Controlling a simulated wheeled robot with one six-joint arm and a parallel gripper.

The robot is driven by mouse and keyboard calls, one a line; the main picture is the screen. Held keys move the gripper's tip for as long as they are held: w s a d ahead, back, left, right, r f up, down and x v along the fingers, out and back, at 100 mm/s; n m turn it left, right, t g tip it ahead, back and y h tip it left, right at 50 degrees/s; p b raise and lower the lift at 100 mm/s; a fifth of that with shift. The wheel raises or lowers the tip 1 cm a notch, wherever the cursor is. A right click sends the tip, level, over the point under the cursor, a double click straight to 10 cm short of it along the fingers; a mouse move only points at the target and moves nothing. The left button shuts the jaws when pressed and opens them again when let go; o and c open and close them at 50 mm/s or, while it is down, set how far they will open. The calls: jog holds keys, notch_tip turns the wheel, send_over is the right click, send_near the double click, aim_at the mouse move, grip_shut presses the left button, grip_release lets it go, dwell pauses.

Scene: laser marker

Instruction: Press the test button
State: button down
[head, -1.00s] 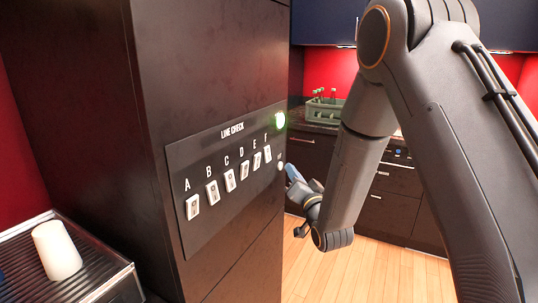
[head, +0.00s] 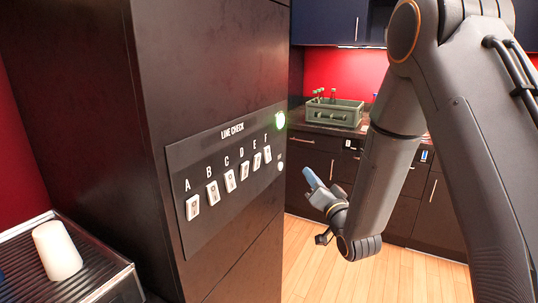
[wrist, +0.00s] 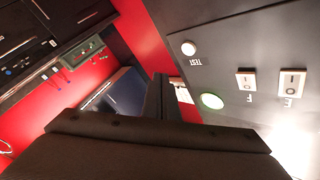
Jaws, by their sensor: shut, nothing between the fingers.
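The LINE CHECK panel (head: 222,178) is a dark plate on the side of a tall dark cabinet. The test button (head: 280,166) is a small round white button at its right end, below a glowing green lamp (head: 280,121). In the wrist view the button (wrist: 188,48) sits beside its TEST label, with the lit green lamp (wrist: 212,101) nearby.
A row of white rocker switches (head: 230,180), lettered A to F, lies left of the button. A rack with a white cup (head: 57,250) stands at the lower left. A green crate with bottles (head: 333,111) stands on the back counter. The wooden floor (head: 310,270) is clear.

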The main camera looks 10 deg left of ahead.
jog(key=s+d, duration=0.3)
jog(key=d, duration=0.6)
jog(key=shift+s+d, duration=0.2)
jog(key=shift+d, duration=0.05)
dwell(0.8)
